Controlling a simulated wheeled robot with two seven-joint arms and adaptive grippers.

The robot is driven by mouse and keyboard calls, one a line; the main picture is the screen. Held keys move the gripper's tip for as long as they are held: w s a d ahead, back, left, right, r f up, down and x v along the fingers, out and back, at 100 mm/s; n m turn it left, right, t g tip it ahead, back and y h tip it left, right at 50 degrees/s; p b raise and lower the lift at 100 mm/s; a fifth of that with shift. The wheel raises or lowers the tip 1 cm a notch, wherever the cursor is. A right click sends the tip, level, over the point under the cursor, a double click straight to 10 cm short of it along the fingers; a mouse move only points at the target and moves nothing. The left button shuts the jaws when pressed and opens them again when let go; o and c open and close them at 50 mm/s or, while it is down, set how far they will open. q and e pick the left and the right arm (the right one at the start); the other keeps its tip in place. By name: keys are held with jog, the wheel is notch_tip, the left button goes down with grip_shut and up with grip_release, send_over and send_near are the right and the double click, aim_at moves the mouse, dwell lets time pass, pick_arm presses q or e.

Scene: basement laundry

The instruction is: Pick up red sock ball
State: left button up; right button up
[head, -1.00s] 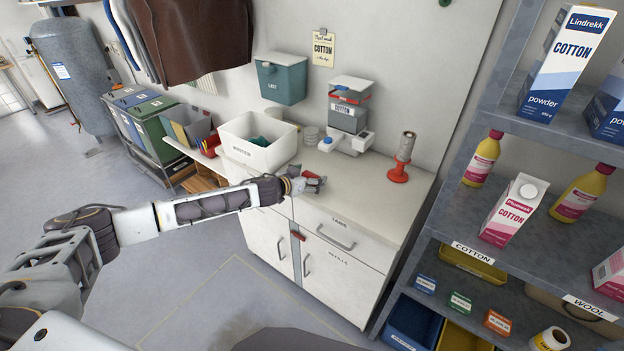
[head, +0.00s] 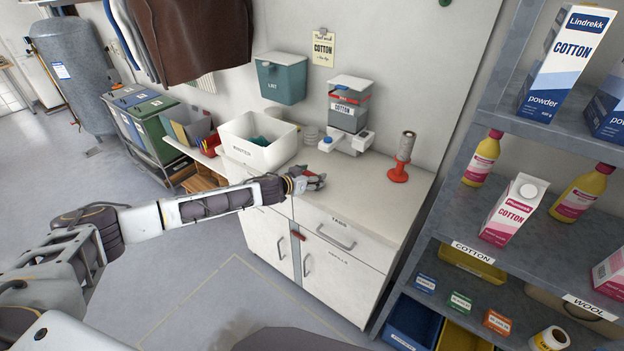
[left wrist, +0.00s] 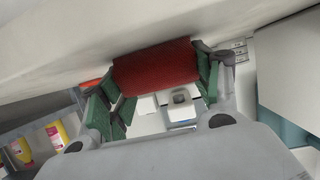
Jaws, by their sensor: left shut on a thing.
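My left gripper (head: 311,182) is over the front part of the white counter, to the right of the white bin. In the left wrist view, its green-padded fingers (left wrist: 158,94) are shut on the red sock ball (left wrist: 155,67), which is a rolled red cylinder lying across the fingertips. In the head view the ball is mostly hidden by the fingers. I cannot tell whether the ball touches the countertop. My right gripper is not in view.
The white bin (head: 238,153) stands left of the gripper. A dispenser with a scale-like base (head: 346,143) is behind it, and a red-based spool stand (head: 398,174) is to the right. Grey shelves (head: 560,147) stand at the right. The counter's front right is clear.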

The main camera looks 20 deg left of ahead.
aim_at(311, 174)
pick_arm(q)
jog(key=shift+c, duration=0.9)
jog(key=shift+r, duration=0.35)
notch_tip(311, 174, up, 8)
jog(key=shift+r+p, duration=0.1)
jog(key=shift+p, duration=0.5)
jog(key=shift+r, duration=0.55)
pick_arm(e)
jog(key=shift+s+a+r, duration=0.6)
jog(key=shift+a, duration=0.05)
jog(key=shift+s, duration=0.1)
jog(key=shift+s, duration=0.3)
pick_arm(q)
jog(key=shift+s+f, duration=0.1)
jog(key=shift+f, duration=0.05)
